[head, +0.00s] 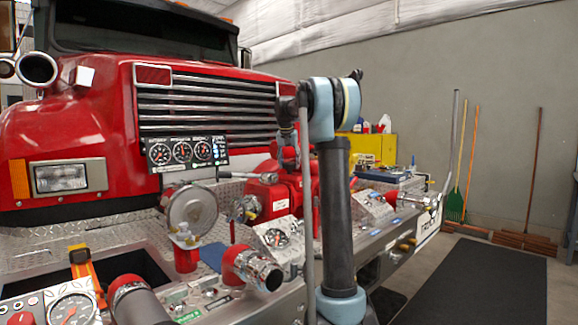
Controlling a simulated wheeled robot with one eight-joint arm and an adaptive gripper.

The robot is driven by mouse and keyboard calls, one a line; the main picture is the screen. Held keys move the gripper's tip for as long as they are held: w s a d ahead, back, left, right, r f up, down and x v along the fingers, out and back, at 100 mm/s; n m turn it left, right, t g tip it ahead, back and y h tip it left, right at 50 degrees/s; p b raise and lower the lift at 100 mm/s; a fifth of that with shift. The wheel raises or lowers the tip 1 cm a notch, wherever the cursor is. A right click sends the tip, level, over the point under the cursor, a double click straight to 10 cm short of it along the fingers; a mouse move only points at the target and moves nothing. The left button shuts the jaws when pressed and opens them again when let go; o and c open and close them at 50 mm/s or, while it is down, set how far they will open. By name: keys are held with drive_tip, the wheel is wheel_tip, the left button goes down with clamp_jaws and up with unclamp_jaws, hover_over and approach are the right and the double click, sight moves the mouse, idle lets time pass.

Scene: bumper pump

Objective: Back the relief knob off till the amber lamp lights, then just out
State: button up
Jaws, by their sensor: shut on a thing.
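My arm (336,200) rises through the middle of the head view, with a blue-grey joint at its top. I cannot make out my gripper; the arm hides part of the bumper behind it. A black gauge panel (186,152) with three round dials and small indicators stands before the grille. I cannot tell whether an amber lamp is lit there. A small sloped panel with a dial (276,238) sits on the bumper left of the arm, and another sloped panel (374,203) sits right of it. I cannot pick out the relief knob with certainty.
A red truck front (75,125) fills the left. A yellow box (370,147) stands behind. A dark mat (480,285) lies on the right floor.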

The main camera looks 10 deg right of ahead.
drive_tip(key=shift+n, duration=0.5)
drive_tip(key=o, duration=1.1)
drive_tip(key=shift+r, duration=0.1)
drive_tip(key=v, duration=1.1)
drive_tip(key=shift+s+d+r, duration=0.1)
drive_tip(key=shift+s+r, duration=0.1)
drive_tip(key=shift+r, duration=0.05)
